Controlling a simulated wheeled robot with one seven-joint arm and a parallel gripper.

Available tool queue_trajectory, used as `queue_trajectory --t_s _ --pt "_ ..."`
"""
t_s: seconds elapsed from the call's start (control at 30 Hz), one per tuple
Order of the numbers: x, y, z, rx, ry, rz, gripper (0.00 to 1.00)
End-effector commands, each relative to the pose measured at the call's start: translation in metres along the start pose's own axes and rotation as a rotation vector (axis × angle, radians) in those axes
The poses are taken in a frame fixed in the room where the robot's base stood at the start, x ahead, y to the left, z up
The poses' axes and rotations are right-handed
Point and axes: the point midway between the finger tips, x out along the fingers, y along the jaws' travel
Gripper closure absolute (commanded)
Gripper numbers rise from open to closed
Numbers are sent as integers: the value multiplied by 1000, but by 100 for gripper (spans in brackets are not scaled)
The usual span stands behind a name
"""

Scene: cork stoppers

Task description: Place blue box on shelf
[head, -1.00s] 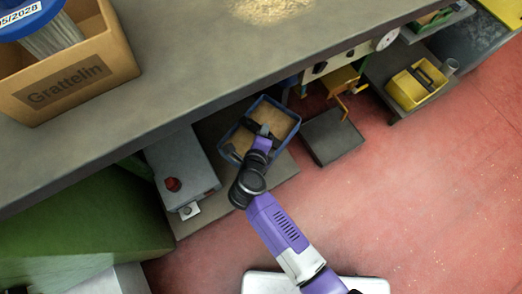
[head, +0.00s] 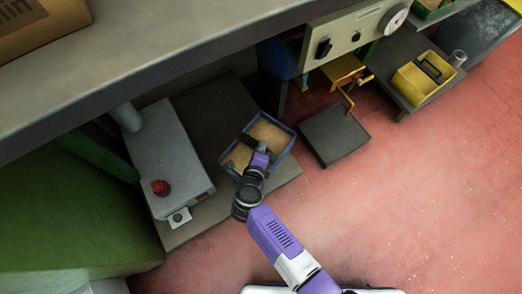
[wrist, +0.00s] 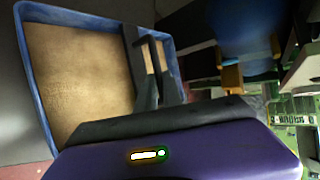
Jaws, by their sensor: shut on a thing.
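The blue box (head: 282,156) is an open tray with blue walls and tan, cork-coloured contents. My gripper (head: 261,146) reaches over its near side and is shut on it. In the wrist view the box (wrist: 166,35) fills the upper left, and the dark fingers (wrist: 148,75) of my gripper are at its right part. The box appears over the right part of a low grey platform (head: 215,105) under the workbench. I cannot tell whether it touches the platform. No surface is clearly marked as the shelf; the grip contact is partly hidden.
The grey workbench top (head: 190,50) overhangs at upper left. A grey machine with a red button (head: 160,187) stands left of the box. A dark low block (head: 333,135) is to the right, and a yellow container (head: 422,78) is farther right. Red floor is open at lower right.

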Motion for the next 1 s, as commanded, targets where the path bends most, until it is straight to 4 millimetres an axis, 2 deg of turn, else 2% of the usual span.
queue_trajectory --t_s 0.07,0.47,0.5,0.57,0.6,0.87,1.0 --pt "6 9 -1 0 -2 -2 100" --pt "7 11 -2 0 -1 -1 100" --pt "7 11 -3 0 0 0 82" --pt "7 11 -3 0 0 0 70" --pt "7 11 -3 0 0 0 68" --pt "7 10 -3 0 0 0 68" --pt "0 7 -2 -1 -1 0 68"
